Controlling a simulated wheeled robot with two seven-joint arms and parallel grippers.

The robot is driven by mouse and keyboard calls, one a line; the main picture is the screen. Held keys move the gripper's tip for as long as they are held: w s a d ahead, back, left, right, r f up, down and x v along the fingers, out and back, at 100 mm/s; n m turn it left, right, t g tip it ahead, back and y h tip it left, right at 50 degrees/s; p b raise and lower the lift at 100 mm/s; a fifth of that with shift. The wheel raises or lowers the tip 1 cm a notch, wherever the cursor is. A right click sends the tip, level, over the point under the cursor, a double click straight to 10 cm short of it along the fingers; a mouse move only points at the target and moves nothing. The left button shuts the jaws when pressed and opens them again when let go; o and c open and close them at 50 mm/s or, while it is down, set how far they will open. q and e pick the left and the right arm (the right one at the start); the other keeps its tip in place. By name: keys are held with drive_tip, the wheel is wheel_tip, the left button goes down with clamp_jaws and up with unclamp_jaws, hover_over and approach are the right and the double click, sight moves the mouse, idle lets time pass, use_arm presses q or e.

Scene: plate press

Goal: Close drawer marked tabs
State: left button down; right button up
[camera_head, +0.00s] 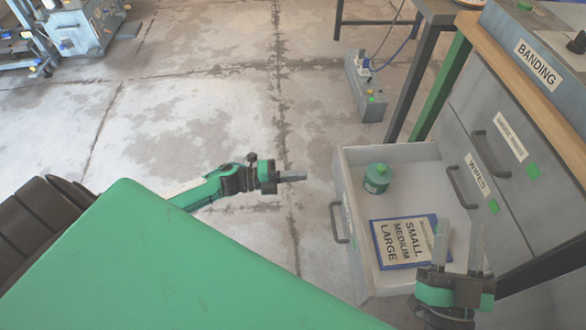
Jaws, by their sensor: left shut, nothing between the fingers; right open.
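An open drawer (391,153) sticks out to the left from the grey cabinet at the lower right. Its handle (338,222) is on its front face; the label there is too oblique to read. Inside are a green round canister (377,178) and a blue-edged card (404,242) reading SMALL MEDIUM LARGE. My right gripper (459,232) is open over the cabinet side of the drawer and hides part of it; I cannot tell whether it touches. My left gripper (300,176) is shut and empty, out over the floor, left of the drawer and apart from it.
Two closed drawers show on the cabinet, one marked WHEELS (464,186), the other with a hard-to-read label (498,153). A BANDING box (537,62) sits on top. A grey power box (367,88) stands on the floor behind. Floor around my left gripper is clear.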

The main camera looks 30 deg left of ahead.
sight(342, 172)
use_arm(q)
drive_tip(key=b+x, duration=0.1)
drive_tip(key=x, duration=0.8)
drive_tip(key=shift+w+d, duration=0.25)
drive_tip(key=shift+d, duration=0.05)
use_arm(e)
drive_tip(key=r+t, duration=0.1)
drive_tip(key=s+d+r+t, duration=0.1)
drive_tip(key=r, duration=0.1)
drive_tip(key=d+r+t, duration=0.1)
drive_tip(key=r+t, duration=0.1)
drive_tip(key=shift+s+r, duration=0.15)
drive_tip(key=shift+r, duration=0.05)
use_arm(q)
drive_tip(key=shift+d, duration=0.1)
